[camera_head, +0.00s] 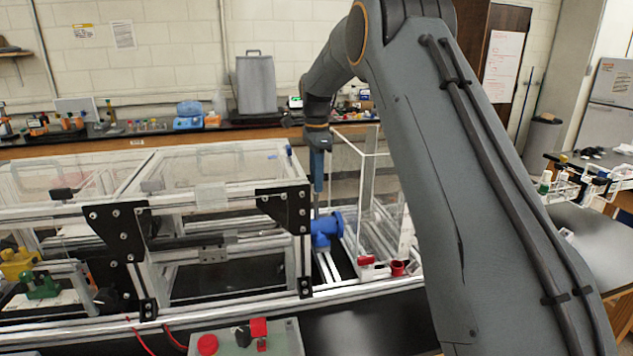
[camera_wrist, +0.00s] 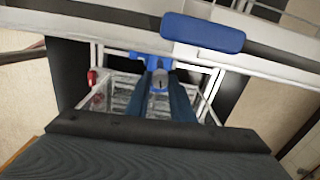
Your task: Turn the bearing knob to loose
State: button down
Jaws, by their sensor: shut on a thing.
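A blue bearing block (camera_head: 323,230) with a round blue end sits on the aluminium rails inside the frame, right of the black corner bracket. My gripper (camera_head: 317,208) points straight down onto it from above. In the wrist view, my two blue fingers (camera_wrist: 161,88) reach down close together, with the small grey bearing knob (camera_wrist: 160,81) between their tips. The fingers are shut on the knob. The blue bearing block (camera_wrist: 150,57) shows around and behind it. The knob is hidden in the head view, and its turn setting cannot be told.
The extrusion frame (camera_head: 215,253) with clear panels fills the left. A clear upright panel (camera_head: 366,185) stands just right of my gripper. Red parts (camera_head: 397,268) lie near the rails. A control box (camera_head: 280,340) with red buttons is in front.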

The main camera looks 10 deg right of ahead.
dwell(0.3)
jog(key=c, duration=1.5)
grip_release()
jog(key=shift+c, duration=0.2)
jog(key=shift+r+b, duration=1.55)
jog(key=shift+r, duration=2.4)
